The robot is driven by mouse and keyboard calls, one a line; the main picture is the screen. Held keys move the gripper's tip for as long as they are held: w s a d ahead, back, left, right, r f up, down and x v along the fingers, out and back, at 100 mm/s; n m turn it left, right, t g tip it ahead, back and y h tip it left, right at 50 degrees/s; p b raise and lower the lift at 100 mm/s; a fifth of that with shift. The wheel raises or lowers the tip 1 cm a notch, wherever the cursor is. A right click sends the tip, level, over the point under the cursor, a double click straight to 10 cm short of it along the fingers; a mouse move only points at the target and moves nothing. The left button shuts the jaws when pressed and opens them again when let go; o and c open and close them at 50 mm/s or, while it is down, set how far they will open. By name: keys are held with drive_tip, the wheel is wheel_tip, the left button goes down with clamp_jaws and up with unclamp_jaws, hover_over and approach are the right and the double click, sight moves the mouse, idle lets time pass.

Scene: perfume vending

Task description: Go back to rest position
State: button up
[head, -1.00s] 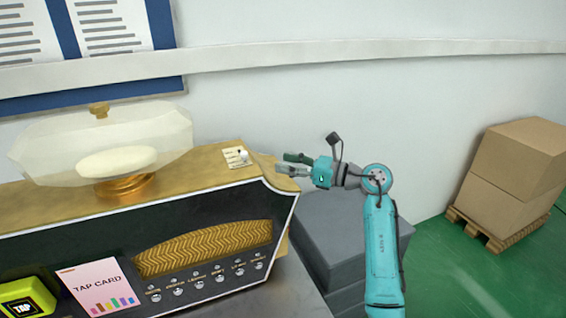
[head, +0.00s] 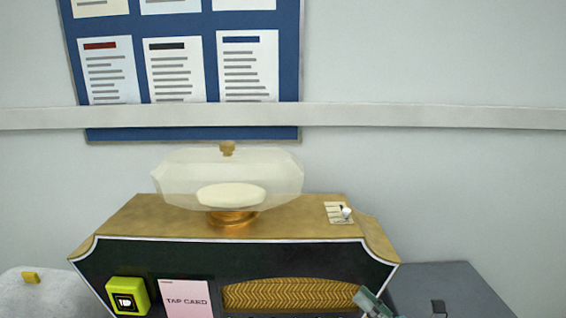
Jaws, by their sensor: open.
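My gripper (head: 373,303) shows only in part at the bottom edge of the head view. One dark green finger is in front of the lower right corner of the perfume vending machine (head: 150,215). The rest of the gripper and most of my arm are cut off below the picture. I see nothing held at the visible finger. The machine has a gold top with a clear faceted bottle (head: 228,180) on a gold base.
A yellow-green card reader (head: 128,297) and a pink tap card sign (head: 187,299) are on the machine's front. A small switch plate (head: 340,213) sits on top at right. A grey box (head: 450,283) stands to the right. The wall behind carries a blue notice board (head: 190,127).

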drive_tip(key=s+f+n+h, duration=0.5)
drive_tip(key=s+n, duration=0.6)
drive_tip(key=s, duration=0.4)
drive_tip(key=s+f+n+h, duration=0.4)
drive_tip(key=s+n, duration=0.7)
drive_tip(key=s, duration=0.4)
drive_tip(key=s+f+n+h, duration=0.5)
drive_tip(key=s+n+h, duration=0.2)
drive_tip(key=s+n, duration=0.4)
drive_tip(key=s, duration=0.4)
drive_tip(key=shift+s+d+f+n+g, duration=0.15)
drive_tip(key=shift+s+f+n+g, duration=0.15)
drive_tip(key=shift+n, duration=0.1)
